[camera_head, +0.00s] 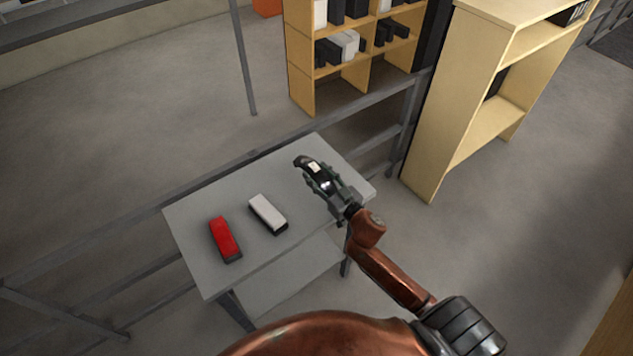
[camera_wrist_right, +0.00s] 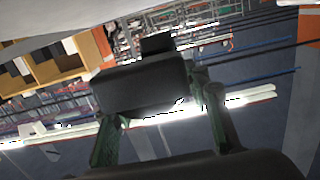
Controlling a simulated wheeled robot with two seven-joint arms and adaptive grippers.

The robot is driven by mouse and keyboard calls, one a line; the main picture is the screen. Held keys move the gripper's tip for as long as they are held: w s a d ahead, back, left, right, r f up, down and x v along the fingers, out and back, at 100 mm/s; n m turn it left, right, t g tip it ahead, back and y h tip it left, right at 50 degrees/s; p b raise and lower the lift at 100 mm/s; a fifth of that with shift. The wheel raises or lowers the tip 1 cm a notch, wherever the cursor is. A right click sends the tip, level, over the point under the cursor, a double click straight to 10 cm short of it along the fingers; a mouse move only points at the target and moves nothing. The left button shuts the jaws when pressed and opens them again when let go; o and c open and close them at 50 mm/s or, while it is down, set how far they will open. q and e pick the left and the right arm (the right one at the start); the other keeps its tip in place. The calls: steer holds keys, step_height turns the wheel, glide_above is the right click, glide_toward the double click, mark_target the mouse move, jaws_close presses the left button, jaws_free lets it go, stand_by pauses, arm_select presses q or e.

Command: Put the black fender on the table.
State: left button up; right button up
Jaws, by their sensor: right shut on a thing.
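The black fender is a dark block (camera_head: 302,161) at the tip of my right gripper (camera_head: 317,173), over the far right part of the grey table (camera_head: 190,215) in the head view. My right gripper is shut on it. In the right wrist view the black fender (camera_wrist_right: 145,88) sits between the two green-grey fingers. Much of it is hidden by the gripper in the head view. I cannot tell whether it touches the tabletop. My left gripper is not in view.
A red-topped block (camera_head: 224,237) and a white-topped block (camera_head: 267,212) lie on the table's left and middle. Grey rails (camera_head: 110,232) run behind the table. Wooden shelves (camera_head: 300,90) stand beyond. The table's far left part is clear.

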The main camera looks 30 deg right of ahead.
steer(key=shift+w+d+f+b, duration=0.2)
steer(key=shift+w+d+f, duration=0.15)
steer(key=shift+f, duration=0.25)
steer(key=shift+w+d+f+b, duration=0.15)
steer(key=shift+w+d+f, duration=0.1)
steer(key=shift+w+f, duration=0.25)
steer(key=shift+s+f+b, duration=0.15)
steer(key=shift+f+b, duration=0.3)
steer(key=shift+f, duration=0.95)
steer(key=shift+f, duration=0.2)
steer(key=o, duration=1.4)
steer(key=shift+o, duration=0.2)
steer(key=shift+r, duration=0.25)
steer(key=s, duration=0.8)
steer(key=s+p, duration=0.1)
steer(key=s, duration=0.3)
steer(key=shift+d+r, duration=0.2)
steer(key=shift+d, duration=0.1)
